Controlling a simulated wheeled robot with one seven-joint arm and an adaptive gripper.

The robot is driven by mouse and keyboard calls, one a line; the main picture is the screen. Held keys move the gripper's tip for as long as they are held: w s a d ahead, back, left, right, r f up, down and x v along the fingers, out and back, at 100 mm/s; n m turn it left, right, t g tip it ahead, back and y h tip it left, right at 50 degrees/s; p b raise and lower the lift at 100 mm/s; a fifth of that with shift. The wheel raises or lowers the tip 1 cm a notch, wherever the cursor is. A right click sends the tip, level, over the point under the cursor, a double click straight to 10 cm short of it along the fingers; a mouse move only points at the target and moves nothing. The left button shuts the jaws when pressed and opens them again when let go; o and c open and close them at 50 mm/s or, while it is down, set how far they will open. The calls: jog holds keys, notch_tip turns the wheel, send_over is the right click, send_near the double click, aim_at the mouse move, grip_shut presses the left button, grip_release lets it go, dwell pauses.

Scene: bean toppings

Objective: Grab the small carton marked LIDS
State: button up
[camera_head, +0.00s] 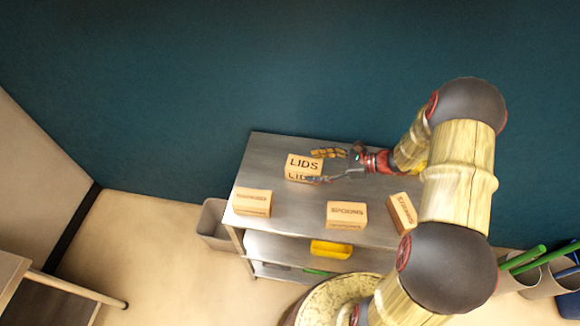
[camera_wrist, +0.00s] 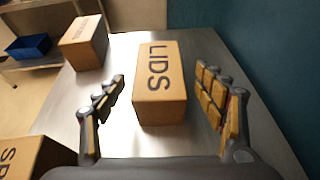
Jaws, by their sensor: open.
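The small brown carton marked LIDS (camera_head: 303,168) stands on the metal table (camera_head: 290,225) near its back edge in the head view. In the wrist view the LIDS carton (camera_wrist: 160,88) lies ahead, between my spread fingers, with a visible gap on each side. My gripper (camera_head: 330,166) is open and empty, reaching in from the right at the carton's right side. It also shows in the wrist view (camera_wrist: 165,100), with one finger left of the carton and the other right of it.
Other similar cartons stand on the table: one at front left (camera_head: 253,202), one at front middle (camera_head: 347,214) and one at right (camera_head: 402,213). A yellow item (camera_head: 331,249) is on the shelf below. The teal wall (camera_head: 250,70) rises close behind the table. A grey bin (camera_head: 213,222) stands at left.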

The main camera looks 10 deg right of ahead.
aim_at(292, 165)
jog(key=shift+a+r+b+x, duration=0.15)
jog(key=shift+b+x, duration=0.2)
jog(key=shift+x, duration=1.05)
jog(key=shift+r+b+x, duration=0.2)
jog(key=shift+b+x, duration=0.15)
jog(key=shift+x, duration=1.05)
jog(key=shift+a+r+b+x, duration=0.15)
jog(key=shift+b+x, duration=0.2)
jog(key=shift+x, duration=1)
jog(key=shift+w+d, duration=0.1)
jog(key=shift+c, duration=0.8)
jog(key=c, duration=1.1)
jog(key=shift+c, duration=0.4)
